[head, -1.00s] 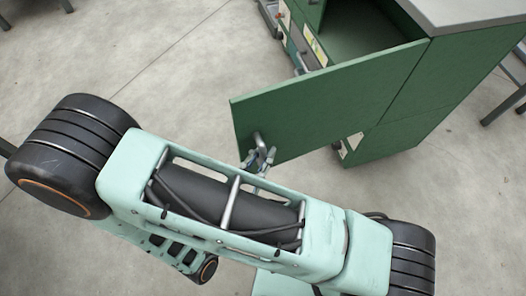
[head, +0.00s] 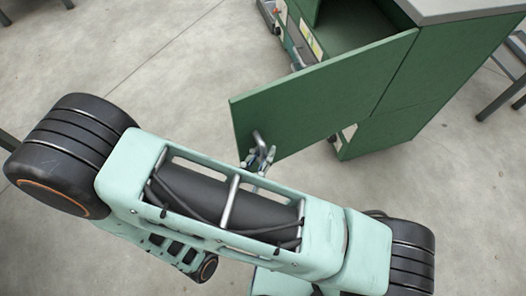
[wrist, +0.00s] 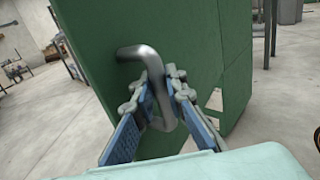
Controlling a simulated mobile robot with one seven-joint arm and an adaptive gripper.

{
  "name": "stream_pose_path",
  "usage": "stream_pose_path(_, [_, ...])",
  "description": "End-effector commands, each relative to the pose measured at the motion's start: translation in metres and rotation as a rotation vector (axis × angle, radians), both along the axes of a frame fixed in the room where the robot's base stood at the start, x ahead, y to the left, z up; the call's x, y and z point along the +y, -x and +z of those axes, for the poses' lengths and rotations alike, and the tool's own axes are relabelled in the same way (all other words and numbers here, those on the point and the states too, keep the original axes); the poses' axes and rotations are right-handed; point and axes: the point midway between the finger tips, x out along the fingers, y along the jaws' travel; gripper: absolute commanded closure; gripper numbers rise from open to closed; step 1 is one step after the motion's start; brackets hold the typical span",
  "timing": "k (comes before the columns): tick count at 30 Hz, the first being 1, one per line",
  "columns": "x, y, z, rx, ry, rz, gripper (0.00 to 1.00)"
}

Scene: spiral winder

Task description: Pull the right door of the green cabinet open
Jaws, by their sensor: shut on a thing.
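The green cabinet (head: 405,120) stands at the upper right in the head view. Its right door (head: 325,95) is swung wide open, and the dark inside shows behind it. A bent metal handle (wrist: 155,70) is fixed near the door's free edge; it also shows in the head view (head: 258,137). My gripper (wrist: 160,95) is shut on this handle, with a blue-padded finger on each side of it. In the head view my gripper (head: 257,158) is small and partly hidden by my arm.
A grey worktop (head: 465,8) tops the cabinet. Drawer fronts with labels (head: 308,38) show beyond the door. Dark metal legs (head: 502,95) stand at the right edge. The concrete floor (head: 165,60) left of the door is clear.

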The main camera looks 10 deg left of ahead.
Motion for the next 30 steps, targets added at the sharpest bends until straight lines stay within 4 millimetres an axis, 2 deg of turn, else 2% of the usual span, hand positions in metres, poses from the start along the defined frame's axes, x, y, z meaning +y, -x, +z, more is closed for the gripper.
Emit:
stream_pose_path(2, [0.000, 0.001, -0.002, 0.004, -0.001, 0.001, 1.00])
stream_pose_path(3, [0.000, 0.000, -0.002, 0.004, -0.001, 0.001, 0.85])
stream_pose_path(5, [0.000, 0.000, -0.001, 0.004, -0.001, 0.000, 0.80])
stream_pose_path(13, [0.000, 0.001, -0.001, 0.001, 0.000, -0.001, 0.80])
stream_pose_path(16, [0.002, 0.007, -0.001, 0.002, -0.001, 0.001, 0.80])
stream_pose_path(20, [0.008, 0.026, -0.001, 0.003, -0.001, 0.002, 0.80])
stream_pose_path(30, [0.027, 0.093, -0.001, 0.003, -0.001, 0.002, 0.80])
